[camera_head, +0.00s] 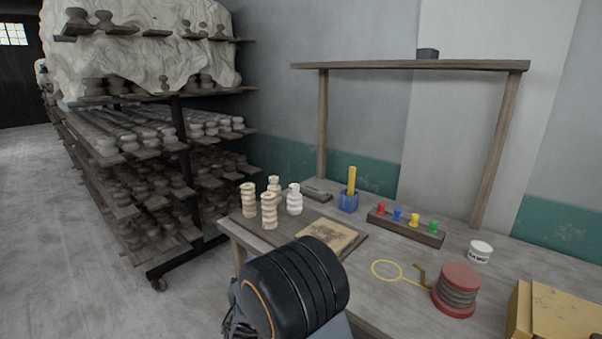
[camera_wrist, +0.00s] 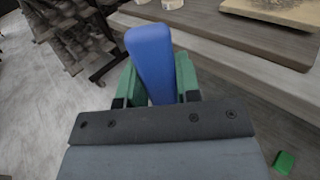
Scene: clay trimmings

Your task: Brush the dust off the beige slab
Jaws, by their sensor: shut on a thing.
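The beige slab (camera_head: 328,238) lies flat on a dark board (camera_head: 352,248) on the workbench, with dark brown dust across its middle. Part of it also shows at the top right of the wrist view (camera_wrist: 283,12). My gripper (camera_wrist: 155,82) has its green fingers shut on a long blue handle (camera_wrist: 150,52). The handle sticks out ahead, beyond the near edge of the bench and to the left of the slab. Whether it ends in bristles cannot be seen. In the head view my dark arm hides the gripper.
Beige stacked pots (camera_head: 269,211) and a white one (camera_head: 294,200) stand left of the slab. A blue cup (camera_head: 348,201), a rack of coloured pegs (camera_head: 405,227) and a red-ended spool (camera_head: 457,290) stand behind and right. Loaded shelves (camera_head: 170,145) stand left. A green block (camera_wrist: 284,162) lies low.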

